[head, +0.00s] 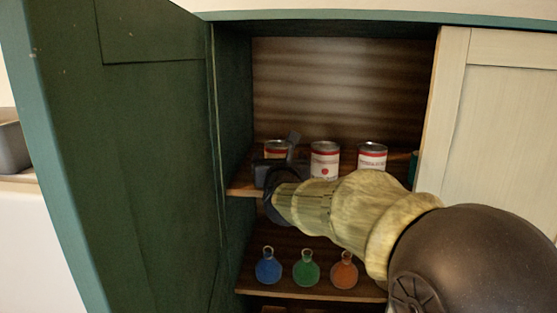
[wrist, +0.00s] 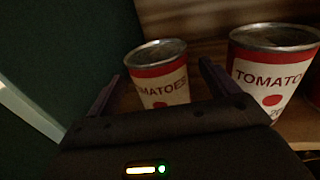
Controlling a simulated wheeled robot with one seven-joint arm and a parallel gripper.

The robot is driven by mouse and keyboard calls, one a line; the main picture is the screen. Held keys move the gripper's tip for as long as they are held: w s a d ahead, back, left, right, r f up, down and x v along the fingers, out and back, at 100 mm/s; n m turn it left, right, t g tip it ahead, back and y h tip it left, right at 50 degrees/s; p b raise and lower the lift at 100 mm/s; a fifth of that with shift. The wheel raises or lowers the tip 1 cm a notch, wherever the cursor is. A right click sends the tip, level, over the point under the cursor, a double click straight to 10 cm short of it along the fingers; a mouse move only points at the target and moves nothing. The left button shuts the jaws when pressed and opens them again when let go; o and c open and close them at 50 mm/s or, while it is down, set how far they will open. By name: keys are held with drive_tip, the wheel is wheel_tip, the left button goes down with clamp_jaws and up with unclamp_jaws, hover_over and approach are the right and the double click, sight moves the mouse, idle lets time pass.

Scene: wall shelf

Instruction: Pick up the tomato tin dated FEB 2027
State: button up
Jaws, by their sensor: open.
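Three red-and-white tomato tins stand upright on the upper shelf: a left tin (head: 277,147), a middle tin (head: 325,160) and a right tin (head: 372,157). My gripper (head: 278,164) is open in front of the left tin and hides its lower part. In the wrist view, the left tin (wrist: 160,88) shows between the two spread fingers of my gripper (wrist: 159,72), with none of it visibly gripped. The middle tin (wrist: 272,76) is to the right, outside the fingers, with only "20" of a date showing. I cannot read a full date on any tin.
A green cabinet door (head: 150,170) stands open at the left; a cream door (head: 510,120) is at the right. Blue (head: 268,269), green (head: 306,271) and orange (head: 344,272) round flasks stand on the lower shelf. A dark green item (head: 413,168) is partly hidden at the upper right.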

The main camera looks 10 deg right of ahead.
drive_tip(key=w+p, duration=0.2)
drive_tip(key=shift+w+d+r, duration=0.2)
drive_tip(key=shift+w+d, duration=0.1)
drive_tip(key=shift+w, duration=0.1)
drive_tip(key=shift+w+d+f+p, duration=0.1)
drive_tip(key=shift+w+f+p, duration=0.1)
drive_tip(key=shift+w+p, duration=0.4)
drive_tip(key=shift+c, duration=0.5)
drive_tip(key=shift+r, duration=0.1)
drive_tip(key=c, duration=1.3)
drive_tip(key=shift+o, duration=0.2)
wheel_tip(320, 180, up, 10)
drive_tip(key=shift+b, duration=0.65)
